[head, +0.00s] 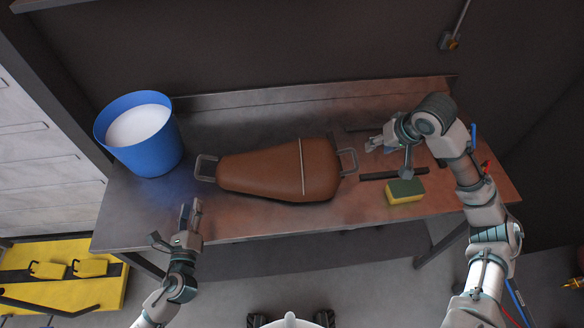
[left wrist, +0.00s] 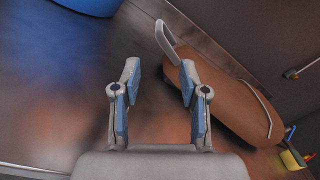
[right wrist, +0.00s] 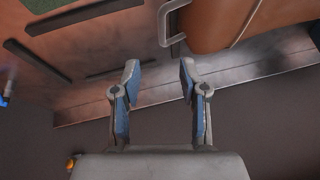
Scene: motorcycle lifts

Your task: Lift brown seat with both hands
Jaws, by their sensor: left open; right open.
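The brown seat (head: 270,170) lies flat on the metal workbench, with a grey handle at each end. Its left handle (head: 205,168) also shows in the left wrist view (left wrist: 166,40). Its right handle (head: 348,161) also shows in the right wrist view (right wrist: 168,24). My left gripper (head: 190,212) is open and empty, in front of and below the left handle, apart from it. My right gripper (head: 374,143) is open and empty, to the right of and slightly behind the right handle, apart from it.
A blue bucket (head: 150,150) with white contents stands at the bench's left end. A yellow and green sponge (head: 404,192) and a dark bar (head: 392,174) lie right of the seat. The bench (head: 260,222) is clear in front of the seat. A wall rises behind.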

